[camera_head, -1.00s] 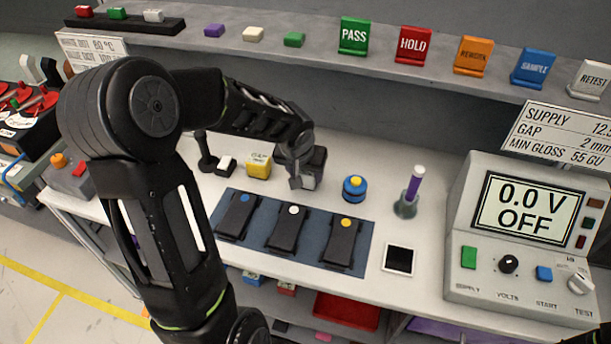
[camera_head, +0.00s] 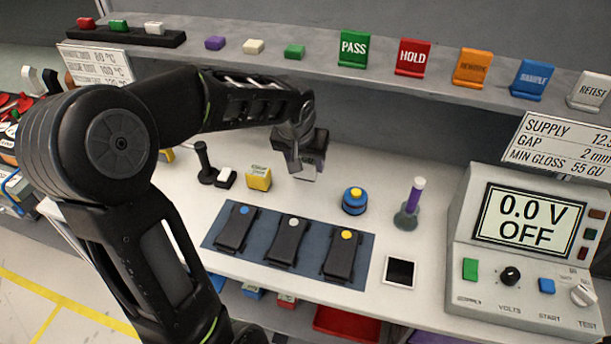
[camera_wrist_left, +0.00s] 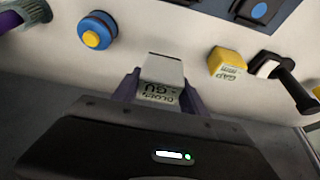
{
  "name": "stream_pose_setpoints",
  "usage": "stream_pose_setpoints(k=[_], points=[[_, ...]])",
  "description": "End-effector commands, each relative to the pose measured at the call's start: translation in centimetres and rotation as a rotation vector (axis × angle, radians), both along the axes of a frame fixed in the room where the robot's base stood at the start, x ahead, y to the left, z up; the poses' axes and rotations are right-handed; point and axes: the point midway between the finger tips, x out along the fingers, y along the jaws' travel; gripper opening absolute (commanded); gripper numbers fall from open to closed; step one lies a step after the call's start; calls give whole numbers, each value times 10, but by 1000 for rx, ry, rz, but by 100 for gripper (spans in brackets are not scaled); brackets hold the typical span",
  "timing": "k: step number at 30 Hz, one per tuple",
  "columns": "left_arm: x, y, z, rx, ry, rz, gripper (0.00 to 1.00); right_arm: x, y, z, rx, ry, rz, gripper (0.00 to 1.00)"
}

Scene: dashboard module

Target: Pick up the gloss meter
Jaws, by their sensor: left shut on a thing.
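The gloss meter (camera_head: 307,171) is a small light box. In the left wrist view it (camera_wrist_left: 162,70) shows a pale top and an upside-down label reading GLOSS GU. My left gripper (camera_head: 297,163) is shut on it, with a finger on each side of the box in the wrist view (camera_wrist_left: 160,88). The meter appears raised above the white counter, behind the blue mat. My gripper and wrist hide part of it in the head view. My right gripper is not in view.
A yellow gap block (camera_head: 259,178) and a black-handled tool (camera_head: 205,165) stand left of the meter. A blue round pot (camera_head: 354,201) and a purple-handled item (camera_head: 411,205) stand right. The blue mat (camera_head: 262,250) holds three black pieces. A shelf (camera_head: 330,75) runs behind.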

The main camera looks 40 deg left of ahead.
Motion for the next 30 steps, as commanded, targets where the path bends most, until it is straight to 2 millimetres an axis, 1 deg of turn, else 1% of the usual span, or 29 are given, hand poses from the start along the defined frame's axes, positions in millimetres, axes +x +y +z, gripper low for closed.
stream_pose_setpoints(k=[1, 3, 7, 24, 30], points=[[1, 1, 8, 3, -5, 0, 4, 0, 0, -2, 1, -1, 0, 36], [1, 1, 16, 2, -4, 1, 4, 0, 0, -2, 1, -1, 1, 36], [0, 0, 22, 2, -1, -1, 4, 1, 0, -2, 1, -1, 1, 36], [0, 0, 22, 1, 0, 0, 4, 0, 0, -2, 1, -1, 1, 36], [2, -2, 17, 1, -1, -6, 4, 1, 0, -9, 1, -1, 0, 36]])
